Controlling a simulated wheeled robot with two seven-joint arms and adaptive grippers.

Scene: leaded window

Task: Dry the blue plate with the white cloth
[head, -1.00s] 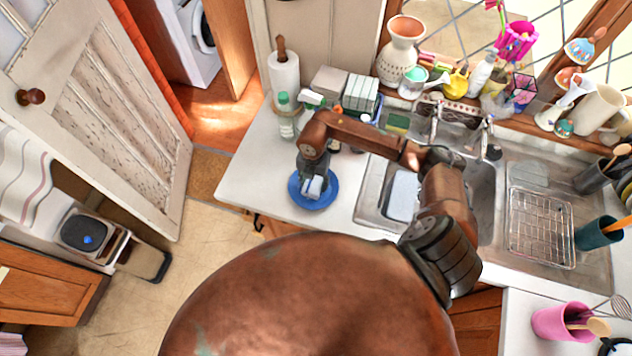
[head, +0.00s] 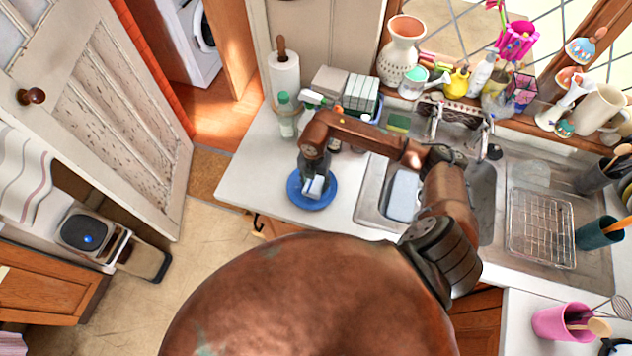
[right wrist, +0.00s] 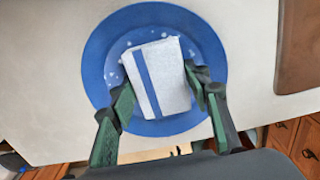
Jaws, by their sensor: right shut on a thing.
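The blue plate (head: 326,198) lies on the white counter left of the sink. It also shows in the right wrist view (right wrist: 98,64), with pale drops on its face around the cloth. The white cloth (right wrist: 172,84), folded into a block with a blue stripe, is over the plate's middle; it also shows in the head view (head: 315,187). My right gripper (right wrist: 168,92) is shut on the cloth, one finger at each side, and holds it at the plate. Whether the cloth presses on the plate is hard to tell. My left gripper is not in view.
A green-capped bottle (head: 287,118) and a paper towel roll (head: 285,76) stand behind the plate. The sink (head: 372,205) is to the right, with a wire rack (head: 540,228) beyond it. The counter's front edge is close to the plate. Bare counter (head: 250,170) lies left of it.

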